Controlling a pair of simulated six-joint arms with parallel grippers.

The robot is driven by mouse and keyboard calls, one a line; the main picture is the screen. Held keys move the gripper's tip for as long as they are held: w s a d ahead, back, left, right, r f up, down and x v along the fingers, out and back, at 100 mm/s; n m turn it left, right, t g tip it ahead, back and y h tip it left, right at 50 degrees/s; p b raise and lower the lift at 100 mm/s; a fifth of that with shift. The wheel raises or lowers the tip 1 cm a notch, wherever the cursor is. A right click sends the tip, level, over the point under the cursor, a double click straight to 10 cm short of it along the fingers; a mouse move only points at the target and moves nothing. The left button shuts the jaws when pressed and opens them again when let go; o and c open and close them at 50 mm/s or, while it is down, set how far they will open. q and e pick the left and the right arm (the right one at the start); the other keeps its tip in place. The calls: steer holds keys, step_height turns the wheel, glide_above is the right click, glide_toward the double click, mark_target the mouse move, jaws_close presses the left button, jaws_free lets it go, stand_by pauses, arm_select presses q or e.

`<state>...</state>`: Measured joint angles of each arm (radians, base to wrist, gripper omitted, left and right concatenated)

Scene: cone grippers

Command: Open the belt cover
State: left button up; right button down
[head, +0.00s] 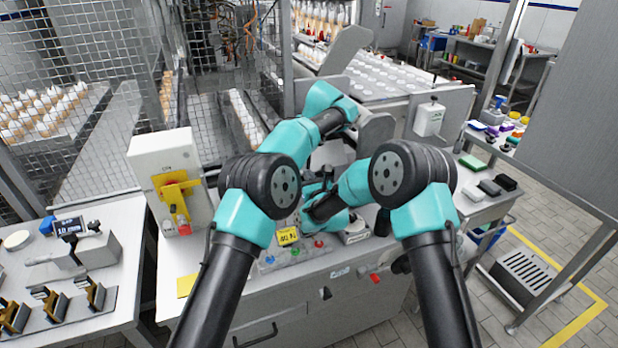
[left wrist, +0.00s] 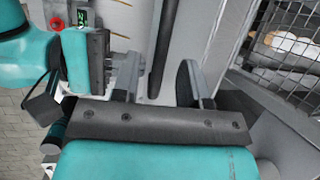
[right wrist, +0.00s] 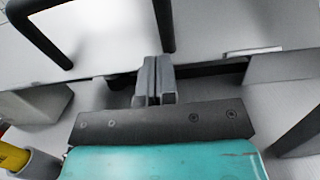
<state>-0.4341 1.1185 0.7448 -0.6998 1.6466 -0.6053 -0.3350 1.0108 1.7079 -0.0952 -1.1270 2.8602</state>
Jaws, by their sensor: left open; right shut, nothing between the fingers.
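A pale grey panel (right wrist: 100,45) with black bar handles, which looks like the belt cover, fills the upper right wrist view. My right gripper (right wrist: 153,82) is shut and empty, its fingertips just below one black handle (right wrist: 164,22); I cannot tell if they touch. In the left wrist view, my left gripper (left wrist: 160,85) is open, with a dark bar (left wrist: 163,45) showing between its fingers; it is not gripped. In the head view, my right gripper (head: 305,213) is low between the arms, over the machine. My arms hide most of the cover and the left gripper there.
A white box with a yellow switch (head: 178,188) stands left. A conveyor (head: 385,80) lies behind, and a mesh fence (head: 75,65) stands at the left.

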arm_select(q)
steer(key=shift+v, duration=2.35)
steer(key=shift+f, duration=0.1)
